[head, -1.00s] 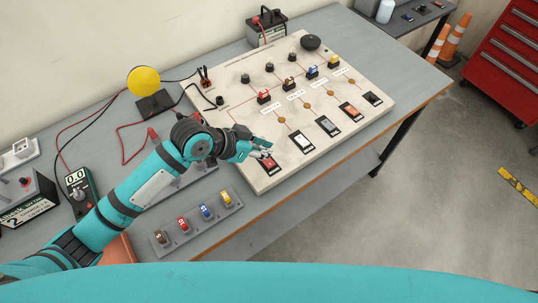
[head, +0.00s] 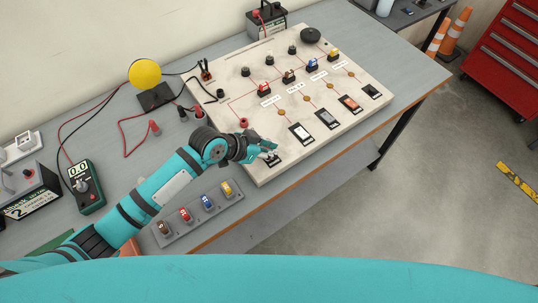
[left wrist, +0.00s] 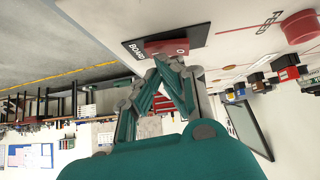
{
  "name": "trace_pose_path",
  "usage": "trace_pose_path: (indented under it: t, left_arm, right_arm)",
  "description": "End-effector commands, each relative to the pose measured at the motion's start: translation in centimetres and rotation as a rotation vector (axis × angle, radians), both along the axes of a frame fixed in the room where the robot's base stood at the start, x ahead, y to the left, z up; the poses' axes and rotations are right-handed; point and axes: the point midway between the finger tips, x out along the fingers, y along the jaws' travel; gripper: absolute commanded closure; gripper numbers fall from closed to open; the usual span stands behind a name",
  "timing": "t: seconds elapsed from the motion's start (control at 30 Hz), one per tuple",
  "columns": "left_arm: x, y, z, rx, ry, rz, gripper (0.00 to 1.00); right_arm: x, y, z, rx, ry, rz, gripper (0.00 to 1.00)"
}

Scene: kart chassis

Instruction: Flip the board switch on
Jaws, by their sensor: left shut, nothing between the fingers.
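The board switch is a red rocker (left wrist: 168,46) on a black base (left wrist: 200,36) labelled "BOARD", with an O mark showing, in the left wrist view. In the head view its dark base (head: 276,161) lies at the near left corner of the white board (head: 262,176), partly hidden by my left gripper (head: 269,152). The left gripper is shut and empty. In the left wrist view its fingertips (left wrist: 169,62) are at the rocker's edge; I cannot tell whether they touch. Which way the rocker is tilted is unclear. My right gripper is not in view.
The board carries several other rocker switches (head: 325,119), knobs and coloured plugs. A strip of coloured fuses (head: 208,203) lies below my left arm. A green meter (head: 86,188) and a yellow lamp (head: 145,72) with loose leads stand to the left.

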Motion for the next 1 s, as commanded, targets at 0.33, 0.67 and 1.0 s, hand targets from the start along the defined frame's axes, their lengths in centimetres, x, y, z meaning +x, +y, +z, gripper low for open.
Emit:
trace_pose_path:
  t: [0.33, 0.67, 1.0]
  left_arm:
    - [-0.1, 0.2, 0.0, 0.001, 0.009, -0.001, 1.0]
    - [0.8, 0.9, 0.4, 0.001, 0.01, -0.001, 1.0]
    - [0.9, 0.9, 0.8, 0.001, 0.009, -0.001, 1.0]
  right_arm:
    - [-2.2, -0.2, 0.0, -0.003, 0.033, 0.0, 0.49]
    - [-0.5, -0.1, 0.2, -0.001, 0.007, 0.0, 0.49]
    - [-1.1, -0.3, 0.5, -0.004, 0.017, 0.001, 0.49]
